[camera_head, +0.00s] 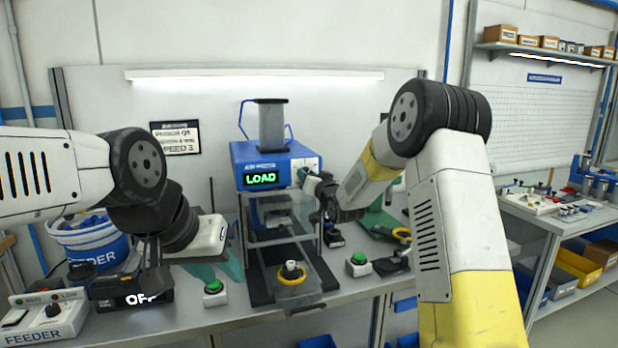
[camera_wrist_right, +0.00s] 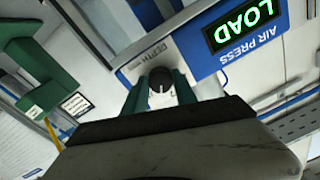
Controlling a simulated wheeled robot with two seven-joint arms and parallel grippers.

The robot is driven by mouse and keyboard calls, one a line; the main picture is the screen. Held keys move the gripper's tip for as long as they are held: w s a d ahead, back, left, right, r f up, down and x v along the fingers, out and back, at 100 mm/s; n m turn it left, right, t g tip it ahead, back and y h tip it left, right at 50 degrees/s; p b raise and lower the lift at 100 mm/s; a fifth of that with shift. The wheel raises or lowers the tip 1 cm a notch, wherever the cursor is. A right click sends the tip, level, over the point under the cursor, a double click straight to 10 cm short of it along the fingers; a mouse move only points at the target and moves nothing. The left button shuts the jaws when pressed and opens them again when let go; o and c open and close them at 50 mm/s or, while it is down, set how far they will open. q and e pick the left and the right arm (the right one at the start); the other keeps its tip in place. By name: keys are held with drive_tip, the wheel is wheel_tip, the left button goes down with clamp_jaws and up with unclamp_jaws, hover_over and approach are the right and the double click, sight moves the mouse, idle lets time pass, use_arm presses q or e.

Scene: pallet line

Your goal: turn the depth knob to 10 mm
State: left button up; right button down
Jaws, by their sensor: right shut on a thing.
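The depth knob (camera_wrist_right: 160,82) is a small dark round knob on the white panel marked DEPTH, on the front of the blue air press (camera_head: 264,152). My right gripper (camera_head: 305,178) is at this panel, and its green fingers (camera_wrist_right: 160,95) are closed on the knob's two sides in the right wrist view. In the head view the gripper covers the knob. The pointer's setting and scale figures are too small to read. The press display (camera_head: 261,178) reads LOAD in green. My left gripper (camera_head: 218,262) hangs over the left part of the bench, away from the press; its finger opening is unclear.
A yellow ring-shaped part (camera_head: 291,274) lies on the press's front tray. Green buttons stand left (camera_head: 213,287) and right (camera_head: 358,259) of it. A FEEDER bucket (camera_head: 92,243) and feeder box (camera_head: 46,318) are at the left. A side table (camera_head: 560,215) stands at right.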

drive_tip(key=m, duration=0.6)
drive_tip(key=shift+a, duration=0.1)
idle(0.4)
drive_tip(key=c, duration=1)
unclamp_jaws()
drive_tip(key=shift+s, duration=0.1)
drive_tip(key=v, duration=0.7)
drive_tip(key=shift+s, duration=0.4)
